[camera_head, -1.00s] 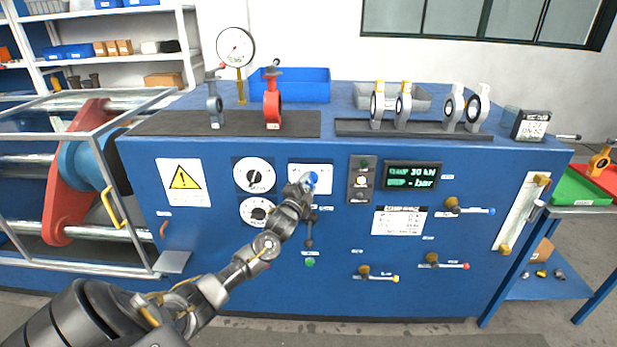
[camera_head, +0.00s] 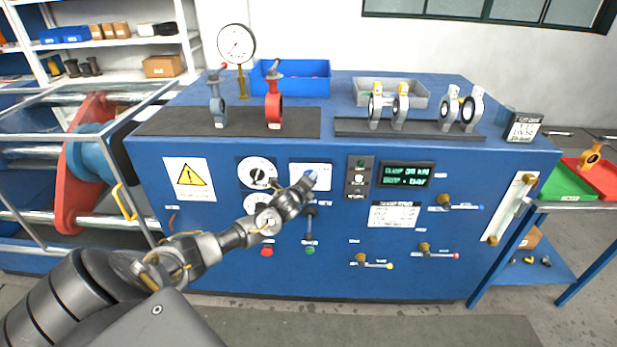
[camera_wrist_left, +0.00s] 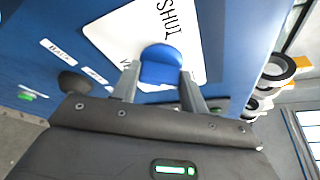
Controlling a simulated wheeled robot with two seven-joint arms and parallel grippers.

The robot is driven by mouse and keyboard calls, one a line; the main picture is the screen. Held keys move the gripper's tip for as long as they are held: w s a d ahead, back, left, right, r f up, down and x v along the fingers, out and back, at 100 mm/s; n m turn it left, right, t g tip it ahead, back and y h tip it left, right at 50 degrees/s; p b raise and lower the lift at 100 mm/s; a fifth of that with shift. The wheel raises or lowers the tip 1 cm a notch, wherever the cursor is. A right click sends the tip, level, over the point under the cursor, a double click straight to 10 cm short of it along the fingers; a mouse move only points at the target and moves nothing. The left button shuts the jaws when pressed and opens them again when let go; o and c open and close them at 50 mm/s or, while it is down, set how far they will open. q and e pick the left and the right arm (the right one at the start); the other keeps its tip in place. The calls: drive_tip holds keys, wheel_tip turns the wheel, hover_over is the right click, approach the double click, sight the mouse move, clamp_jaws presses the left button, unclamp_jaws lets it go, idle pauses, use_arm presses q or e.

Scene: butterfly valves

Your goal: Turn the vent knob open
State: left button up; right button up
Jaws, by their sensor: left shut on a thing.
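The blue vent knob (camera_head: 311,175) sits on a white label plate (camera_head: 323,183) on the front of the blue bench. My left gripper (camera_head: 306,183) reaches it from the lower left. In the left wrist view the blue knob (camera_wrist_left: 160,66) lies between the two fingers of my left gripper (camera_wrist_left: 158,84), which is shut on it. The label (camera_wrist_left: 118,32) behind it is partly hidden, with letters reading "SHUT" visible near its edge. My right gripper is in neither view.
The dials (camera_head: 257,172) are left of the knob, the lower one partly hidden by my arm. A black lever (camera_head: 311,222) is below it. A switch panel (camera_head: 358,178) and green-lettered display (camera_head: 406,174) are to the right. Valves (camera_head: 273,100) stand on top of the bench.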

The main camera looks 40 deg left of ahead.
use_arm(q)
drive_tip(key=m, duration=0.1)
drive_tip(key=m+g+p, duration=0.1)
drive_tip(key=m+y+p, duration=0.1)
drive_tip(key=shift+w+d+r+m+g, duration=0.1)
drive_tip(key=shift+r+m+g, duration=0.2)
drive_tip(key=shift+g, duration=0.1)
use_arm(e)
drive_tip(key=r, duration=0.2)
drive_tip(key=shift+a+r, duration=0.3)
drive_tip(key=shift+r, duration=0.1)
use_arm(q)
drive_tip(key=shift+f, duration=0.1)
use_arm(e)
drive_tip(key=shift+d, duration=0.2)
use_arm(q)
drive_tip(key=o, duration=1)
drive_tip(key=shift+w+f, duration=0.1)
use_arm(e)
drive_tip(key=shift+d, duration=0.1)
use_arm(q)
drive_tip(key=shift+b+v, duration=1)
drive_tip(key=shift+v, duration=4.45)
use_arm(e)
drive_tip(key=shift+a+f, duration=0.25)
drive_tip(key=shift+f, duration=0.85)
